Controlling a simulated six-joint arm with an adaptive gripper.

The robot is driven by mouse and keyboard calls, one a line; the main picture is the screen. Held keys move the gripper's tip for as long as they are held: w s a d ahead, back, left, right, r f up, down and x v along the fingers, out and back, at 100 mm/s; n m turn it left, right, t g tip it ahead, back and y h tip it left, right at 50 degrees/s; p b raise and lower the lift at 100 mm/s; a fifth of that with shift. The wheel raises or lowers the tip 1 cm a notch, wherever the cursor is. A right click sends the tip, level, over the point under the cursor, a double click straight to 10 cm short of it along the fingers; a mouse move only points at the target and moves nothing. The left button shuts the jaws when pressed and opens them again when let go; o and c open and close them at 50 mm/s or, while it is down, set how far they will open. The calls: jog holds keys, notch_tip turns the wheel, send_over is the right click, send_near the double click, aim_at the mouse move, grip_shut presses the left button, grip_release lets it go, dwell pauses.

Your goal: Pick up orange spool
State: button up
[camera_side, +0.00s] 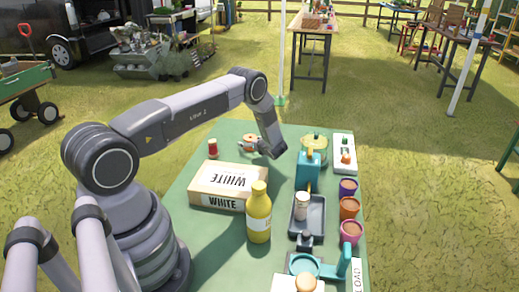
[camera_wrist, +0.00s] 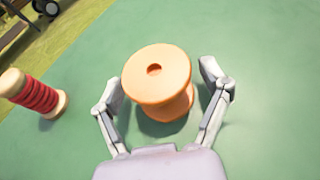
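The orange spool (camera_wrist: 162,78) stands upright on the green table in the wrist view, its round top with a dark centre hole facing the camera. My gripper (camera_wrist: 161,86) is open, with one finger on each side of the spool. Gaps show between the fingers and the spool, and I see no grip on it. In the side view, my gripper (camera_side: 259,150) is low at the far part of the table, beside a small orange shape (camera_side: 249,139) that appears to be the spool, partly hidden by the gripper.
A red-wound spool (camera_wrist: 38,94) stands left of the orange spool; it also shows in the side view (camera_side: 213,147). A box marked WHITE (camera_side: 228,180) and a yellow bottle (camera_side: 259,215) stand nearer. A teal container (camera_side: 308,172) and several pots line the right side.

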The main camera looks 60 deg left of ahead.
jog(key=c, duration=0.8)
